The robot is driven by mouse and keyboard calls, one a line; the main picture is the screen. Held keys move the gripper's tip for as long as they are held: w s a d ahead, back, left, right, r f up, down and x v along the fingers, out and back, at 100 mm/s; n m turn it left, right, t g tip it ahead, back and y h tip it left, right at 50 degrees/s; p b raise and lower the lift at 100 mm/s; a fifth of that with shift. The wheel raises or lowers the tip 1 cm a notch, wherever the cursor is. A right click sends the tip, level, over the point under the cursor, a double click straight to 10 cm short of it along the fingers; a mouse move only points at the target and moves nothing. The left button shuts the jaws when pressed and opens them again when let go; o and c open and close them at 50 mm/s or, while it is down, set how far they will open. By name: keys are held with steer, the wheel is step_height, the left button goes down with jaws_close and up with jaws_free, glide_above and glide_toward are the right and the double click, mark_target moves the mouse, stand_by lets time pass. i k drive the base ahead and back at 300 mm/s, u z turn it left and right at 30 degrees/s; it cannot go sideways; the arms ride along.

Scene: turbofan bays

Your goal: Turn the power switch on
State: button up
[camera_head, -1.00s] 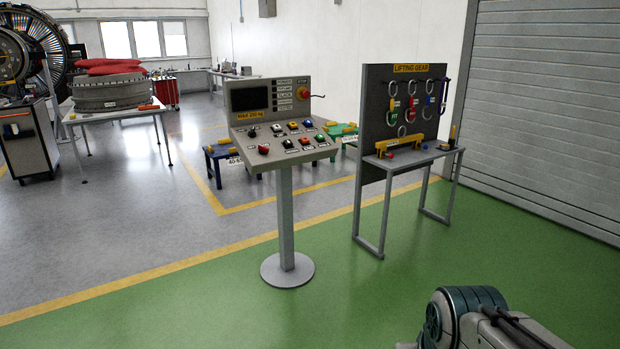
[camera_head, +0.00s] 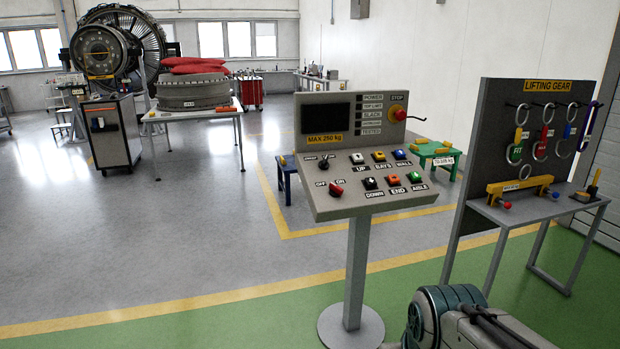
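The control console (camera_head: 352,205) stands on a grey post with a round base, ahead and slightly right of centre. Its sloped panel carries a red switch (camera_head: 336,190) at the lower left, between the labels OFF and ON; which way it points is too small to tell. A black knob (camera_head: 323,164) sits above it, beside several coloured push buttons. The upright part has a dark screen, a column of labels with POWER at the top, and a red STOP button (camera_head: 398,113). Part of my arm shows at the bottom right; my gripper is not in view.
A lifting gear stand (camera_head: 520,215) with hanging shackles is right of the console. A blue stool and a green stool (camera_head: 436,150) are behind it. A table (camera_head: 205,112) with an engine part and a cart (camera_head: 110,130) are at the left. The floor left of the console is clear.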

mark_target(335, 191)
steer(key=u, duration=0.25)
steer(key=i, duration=1.5)
steer(key=u, duration=0.25)
